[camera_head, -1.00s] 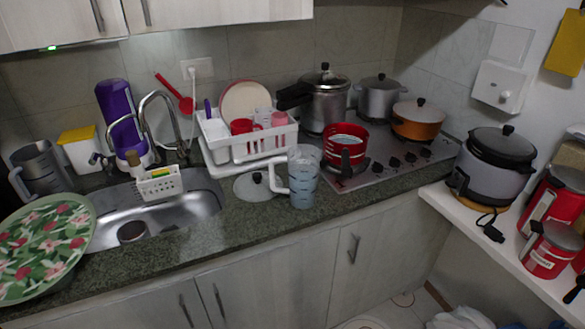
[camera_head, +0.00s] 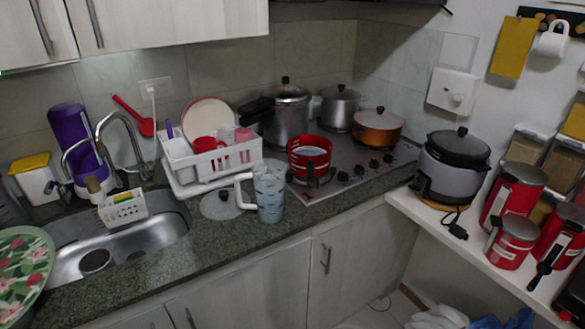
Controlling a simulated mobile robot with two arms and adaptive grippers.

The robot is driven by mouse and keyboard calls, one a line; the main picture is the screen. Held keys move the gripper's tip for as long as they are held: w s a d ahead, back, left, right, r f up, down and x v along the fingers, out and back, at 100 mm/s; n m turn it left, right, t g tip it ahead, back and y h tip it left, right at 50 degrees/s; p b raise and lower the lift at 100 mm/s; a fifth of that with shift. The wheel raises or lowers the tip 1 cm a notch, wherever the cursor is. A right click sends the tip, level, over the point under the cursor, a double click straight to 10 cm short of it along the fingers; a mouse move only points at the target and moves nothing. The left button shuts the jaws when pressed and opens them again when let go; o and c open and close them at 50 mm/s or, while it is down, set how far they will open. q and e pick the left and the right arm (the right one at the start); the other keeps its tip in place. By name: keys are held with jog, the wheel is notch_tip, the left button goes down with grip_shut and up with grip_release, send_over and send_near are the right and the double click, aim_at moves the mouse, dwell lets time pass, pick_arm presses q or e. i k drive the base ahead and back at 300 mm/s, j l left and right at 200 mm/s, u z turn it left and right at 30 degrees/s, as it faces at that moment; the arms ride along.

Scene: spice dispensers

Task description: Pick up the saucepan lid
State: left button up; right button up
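A round grey saucepan lid (camera_head: 213,206) with a dark knob lies flat on the granite counter, between the sink and the stove. A clear measuring jug (camera_head: 270,196) with a white handle stands just to its right, and the handle reaches close to the lid's right edge. The white dish rack stands just behind the lid. Neither of my grippers shows in the head view.
The dish rack (camera_head: 209,163) holds cups and a plate. The sink (camera_head: 118,243) is left of the lid. A red pan (camera_head: 309,160), an orange pot (camera_head: 378,127) and metal pots are on the stove. The counter (camera_head: 225,238) in front of the lid is clear.

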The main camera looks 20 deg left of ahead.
aim_at(221, 204)
jog(key=i+l+u, duration=0.15)
jog(key=u, duration=0.2)
jog(key=i+l+u, duration=0.2)
jog(key=i+u, duration=0.2)
jog(key=i+l+u, duration=0.2)
jog(key=u, duration=0.15)
jog(key=l, duration=0.1)
